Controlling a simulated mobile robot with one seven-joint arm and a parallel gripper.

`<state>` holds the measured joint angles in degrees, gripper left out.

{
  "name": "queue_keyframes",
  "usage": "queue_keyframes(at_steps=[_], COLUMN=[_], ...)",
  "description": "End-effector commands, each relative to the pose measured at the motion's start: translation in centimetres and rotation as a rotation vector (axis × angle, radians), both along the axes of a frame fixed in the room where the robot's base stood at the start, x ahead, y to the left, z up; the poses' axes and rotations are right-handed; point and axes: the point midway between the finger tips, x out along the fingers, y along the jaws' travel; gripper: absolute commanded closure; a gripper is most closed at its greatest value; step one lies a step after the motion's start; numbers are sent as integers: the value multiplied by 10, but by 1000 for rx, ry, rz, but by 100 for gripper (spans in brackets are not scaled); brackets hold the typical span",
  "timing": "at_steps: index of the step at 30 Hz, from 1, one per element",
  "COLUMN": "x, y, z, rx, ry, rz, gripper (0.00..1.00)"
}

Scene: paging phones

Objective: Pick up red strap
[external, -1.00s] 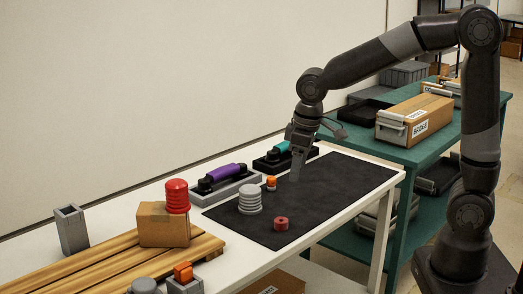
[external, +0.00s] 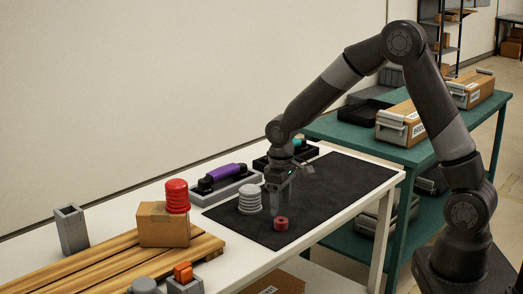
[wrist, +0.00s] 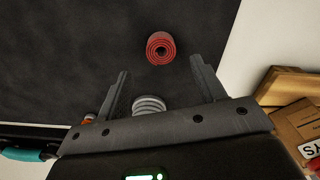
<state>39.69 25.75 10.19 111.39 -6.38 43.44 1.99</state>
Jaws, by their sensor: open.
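The red strap (external: 281,224) is a small rolled-up coil lying on the black mat (external: 335,190). In the wrist view the red strap (wrist: 161,47) shows its spiral end, ahead of the fingertips and roughly between their lines. My gripper (external: 281,212) is low over the mat, just behind the strap in the external view. In the wrist view my gripper (wrist: 159,80) has its two fingers spread wide with nothing held between them. Whether the fingertips touch the mat I cannot tell.
A grey ribbed stack (external: 250,199) stands close left of my gripper. A purple-handled phone (external: 225,172) and a teal-handled phone (external: 297,143) lie behind. A cardboard box (external: 163,225) with a red ribbed stack (external: 177,196) is at left. The mat's right side is clear.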

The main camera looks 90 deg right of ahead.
Motion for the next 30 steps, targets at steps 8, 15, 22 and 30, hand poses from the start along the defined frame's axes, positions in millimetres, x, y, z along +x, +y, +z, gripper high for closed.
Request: queue_keyframes(at_steps=[8, 15, 22, 30], x=[-3, -2, -2, -2], y=[6, 5, 5, 5], z=[-35, -53, -53, -52], rx=[2, 0, -1, -1], ry=[2, -1, -2, -2], rz=[0, 1, 1, 1], gripper=[37, 37, 42, 64])
